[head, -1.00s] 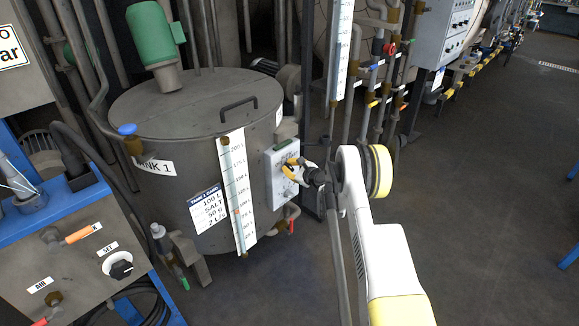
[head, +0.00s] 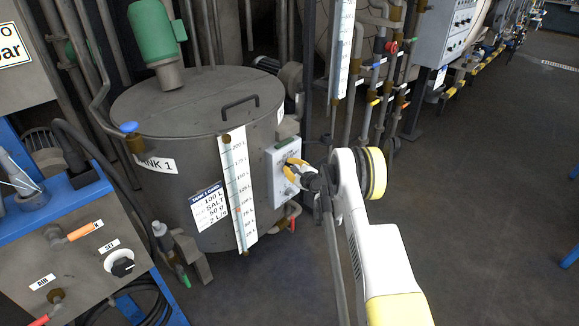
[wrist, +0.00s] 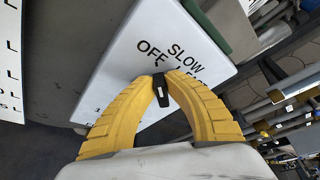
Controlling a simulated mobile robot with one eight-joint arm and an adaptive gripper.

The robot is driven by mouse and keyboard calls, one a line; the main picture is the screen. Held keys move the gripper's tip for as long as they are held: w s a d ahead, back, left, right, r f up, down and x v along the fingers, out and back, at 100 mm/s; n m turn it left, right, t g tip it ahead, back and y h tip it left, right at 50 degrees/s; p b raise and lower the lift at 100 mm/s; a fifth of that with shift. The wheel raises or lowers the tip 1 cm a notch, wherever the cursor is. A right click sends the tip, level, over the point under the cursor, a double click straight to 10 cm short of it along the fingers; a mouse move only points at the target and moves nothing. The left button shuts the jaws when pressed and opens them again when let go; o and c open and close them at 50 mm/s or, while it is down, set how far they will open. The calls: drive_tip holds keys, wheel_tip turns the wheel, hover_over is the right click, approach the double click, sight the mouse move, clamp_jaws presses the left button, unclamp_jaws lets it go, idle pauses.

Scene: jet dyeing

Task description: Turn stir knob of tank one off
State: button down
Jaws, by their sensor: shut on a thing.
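Tank one (head: 185,120) is a grey round tank marked "TANK 1" in the head view. A pale control box (head: 284,151) is fixed to its right side. My gripper (head: 289,169) reaches the front of this box from the right. In the wrist view, its yellow fingers (wrist: 161,80) are shut on a small black knob (wrist: 162,92) with a white mark. The words "OFF" and "SLOW" are printed on the white panel (wrist: 125,60) beyond the fingertips. The fingers hide part of the dial, and I cannot tell which setting the knob's mark points to.
A level scale (head: 238,185) and a recipe card (head: 208,207) hang on the tank's front. Pipes with valves (head: 375,75) stand behind, to the right. A blue-framed panel (head: 85,240) is at the left. The floor (head: 500,180) at the right is clear.

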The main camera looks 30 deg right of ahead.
drive_tip(key=c, duration=1.4)
unclamp_jaws()
drive_tip(key=shift+s, duration=0.1)
drive_tip(key=v, duration=1.1)
drive_tip(key=shift+s, duration=0.4)
drive_tip(key=shift+r, duration=0.1)
